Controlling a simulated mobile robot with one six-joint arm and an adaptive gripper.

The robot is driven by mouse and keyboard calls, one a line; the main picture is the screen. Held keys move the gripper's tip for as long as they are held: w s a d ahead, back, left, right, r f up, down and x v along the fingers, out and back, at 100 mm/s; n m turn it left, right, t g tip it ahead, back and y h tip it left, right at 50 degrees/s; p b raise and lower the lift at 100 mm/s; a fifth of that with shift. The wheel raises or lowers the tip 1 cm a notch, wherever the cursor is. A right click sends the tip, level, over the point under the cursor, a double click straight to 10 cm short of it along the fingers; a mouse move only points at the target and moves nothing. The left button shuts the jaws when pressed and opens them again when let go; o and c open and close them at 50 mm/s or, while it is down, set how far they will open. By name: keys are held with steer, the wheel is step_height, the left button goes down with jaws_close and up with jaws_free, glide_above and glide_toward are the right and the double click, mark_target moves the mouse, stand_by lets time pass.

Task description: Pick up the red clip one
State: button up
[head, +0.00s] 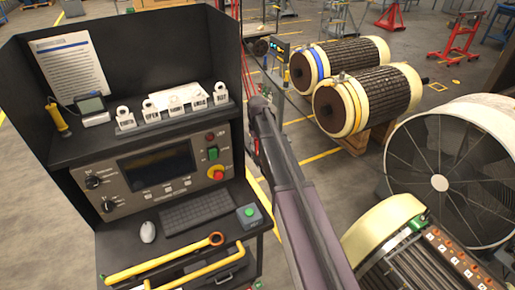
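I cannot make out a red clip for certain. My arm reaches from the bottom middle up past the right side of the workstation. My gripper cannot be made out at its far end.
The black workstation (225,60) holds a keyboard (197,212), mouse (147,232), red-and-yellow stop button (215,172) and green-button box (249,216). A big fan (450,165) and a slotted cylinder (425,265) stand at right.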

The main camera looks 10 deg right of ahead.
jaws_close()
steer(key=shift+d+r, duration=0.1)
steer(key=shift+r, duration=0.05)
steer(key=shift+s+d+r+p, duration=0.1)
steer(key=shift+r+p, duration=0.35)
steer(key=shift+p, duration=0.1)
step_height(320, 180, up, 6)
steer(key=p, duration=0.6)
steer(key=s+d, duration=0.5)
steer(key=d, duration=0.3)
steer(key=s+d, duration=0.4)
steer(key=d, duration=0.5)
steer(key=shift+s, duration=0.35)
steer(key=shift+f, duration=0.1)
